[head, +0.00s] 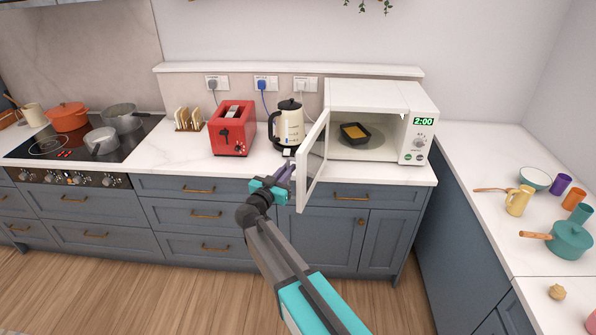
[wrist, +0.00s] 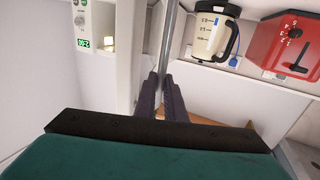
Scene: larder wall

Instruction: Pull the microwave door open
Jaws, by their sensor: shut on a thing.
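The white microwave (head: 350,95) stands on the counter with its door (head: 313,165) swung wide open toward me, hinged at its left side. Inside is a dark tray with yellow food (head: 355,133). My gripper (head: 285,175) is at the outer face of the door. In the wrist view my gripper (wrist: 163,92) has its two dark fingers shut on the grey door handle (wrist: 169,40), a vertical bar beside the white door (wrist: 125,60). The fingertips partly hide the handle.
A cream kettle (head: 289,124) stands close to the left of the open door, with a red toaster (head: 233,128) beyond it. Drawers and cupboards (head: 350,225) lie below the counter. The floor (head: 130,295) in front is clear.

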